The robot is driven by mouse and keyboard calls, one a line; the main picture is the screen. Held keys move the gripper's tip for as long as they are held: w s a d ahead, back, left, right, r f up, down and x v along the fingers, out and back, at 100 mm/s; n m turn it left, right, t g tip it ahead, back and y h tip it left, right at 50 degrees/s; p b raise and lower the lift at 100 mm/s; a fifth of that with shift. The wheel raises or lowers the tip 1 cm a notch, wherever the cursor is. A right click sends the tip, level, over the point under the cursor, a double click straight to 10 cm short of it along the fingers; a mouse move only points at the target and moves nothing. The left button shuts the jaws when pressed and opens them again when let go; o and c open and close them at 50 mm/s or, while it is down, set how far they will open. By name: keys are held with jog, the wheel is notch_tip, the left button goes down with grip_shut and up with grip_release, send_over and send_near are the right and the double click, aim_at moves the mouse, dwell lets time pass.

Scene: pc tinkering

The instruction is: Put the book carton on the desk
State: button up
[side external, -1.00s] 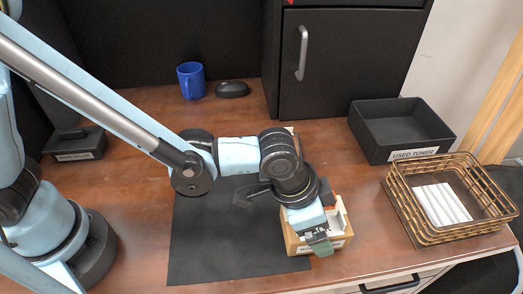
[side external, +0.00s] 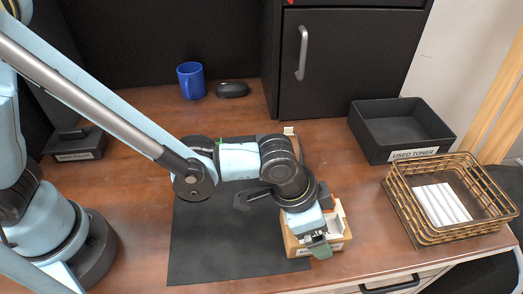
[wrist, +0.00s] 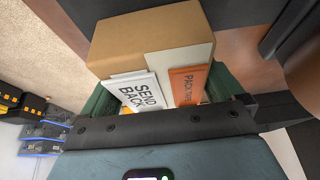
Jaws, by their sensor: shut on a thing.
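The book carton (side external: 334,244) is a brown open box with a label on its front, at the front right of the desk (side external: 130,230), by the right edge of the black mat (side external: 235,258). I cannot tell whether its base touches the desk. My gripper (side external: 319,247) points down at it, with a green finger pad at its front. In the wrist view the brown carton (wrist: 150,38) lies between my green finger pads (wrist: 163,100), held. A white "SEND BACK" card (wrist: 138,93) and an orange pack (wrist: 187,84) show in it. The label is partly hidden by my gripper.
A wire basket (side external: 404,215) with white paper stands right of the carton. Behind it is a black "USED TONER" tray (side external: 415,155). A blue mug (side external: 191,81) and a mouse (side external: 232,89) are at the back. A drawer (side external: 390,284) is below the front edge.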

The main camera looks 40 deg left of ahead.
jog(key=shift+f, duration=0.15)
jog(key=o, duration=1.1)
jog(key=v, duration=1.1)
jog(key=shift+s+a+r, duration=0.1)
jog(key=shift+r, duration=0.25)
jog(key=shift+a+r, duration=0.15)
jog(key=shift+a, duration=0.1)
jog(key=a+r+n+t+y, duration=0.1)
jog(key=a+n, duration=0.8)
jog(key=a, duration=1.9)
jog(key=w+t+y, duration=0.1)
jog(key=t+y, duration=0.1)
jog(key=t, duration=0.1)
jog(key=shift+r, duration=0.35)
